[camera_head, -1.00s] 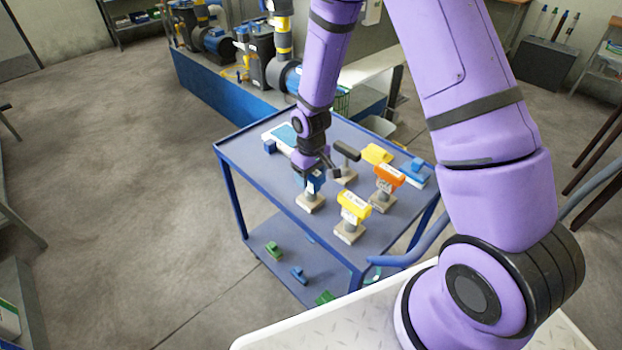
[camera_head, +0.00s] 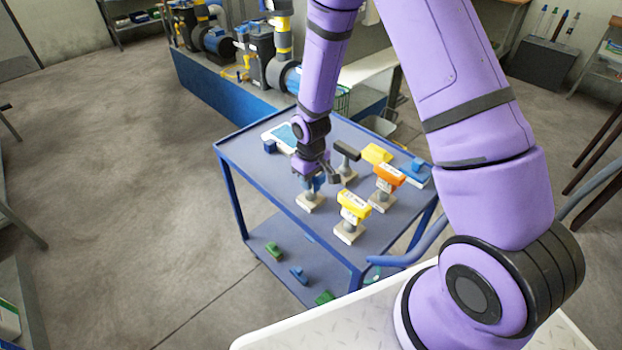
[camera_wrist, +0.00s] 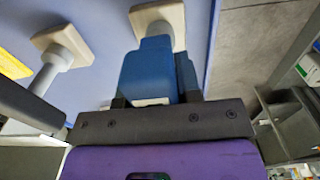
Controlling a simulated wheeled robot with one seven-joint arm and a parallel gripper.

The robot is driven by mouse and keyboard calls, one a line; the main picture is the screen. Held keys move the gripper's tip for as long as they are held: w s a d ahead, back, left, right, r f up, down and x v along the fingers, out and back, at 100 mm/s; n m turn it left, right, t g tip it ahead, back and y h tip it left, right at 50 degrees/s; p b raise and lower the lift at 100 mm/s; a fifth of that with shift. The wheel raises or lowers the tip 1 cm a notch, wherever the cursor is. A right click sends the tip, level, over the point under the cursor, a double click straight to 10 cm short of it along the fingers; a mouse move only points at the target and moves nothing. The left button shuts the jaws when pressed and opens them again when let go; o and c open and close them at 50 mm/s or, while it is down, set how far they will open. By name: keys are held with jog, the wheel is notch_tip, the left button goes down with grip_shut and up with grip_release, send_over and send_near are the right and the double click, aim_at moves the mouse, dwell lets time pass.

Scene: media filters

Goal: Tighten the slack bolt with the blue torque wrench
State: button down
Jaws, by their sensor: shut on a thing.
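The blue torque wrench (camera_head: 318,184) is a blue blocky tool at one of the small pedestals on the cart, mostly hidden under my gripper (camera_head: 312,178) in the head view. In the wrist view the blue tool (camera_wrist: 148,70) sits between the fingers of my gripper (camera_wrist: 155,98), which is shut on it. The pale pedestal (camera_wrist: 158,18) is right by the tool; I cannot tell whether they still touch. I cannot make out the slack bolt in either view.
Yellow (camera_head: 354,203), orange (camera_head: 388,174) and dark-topped (camera_head: 347,150) tools stand on nearby pedestals on the blue cart (camera_head: 255,170). A tablet-like panel (camera_head: 280,136) lies at its back left. Pumps on a blue-sided base (camera_head: 225,98) stand behind. The floor at left is open.

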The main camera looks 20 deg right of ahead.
notch_tip(320, 180, up, 10)
jog(key=shift+f, duration=0.1)
dwell(0.4)
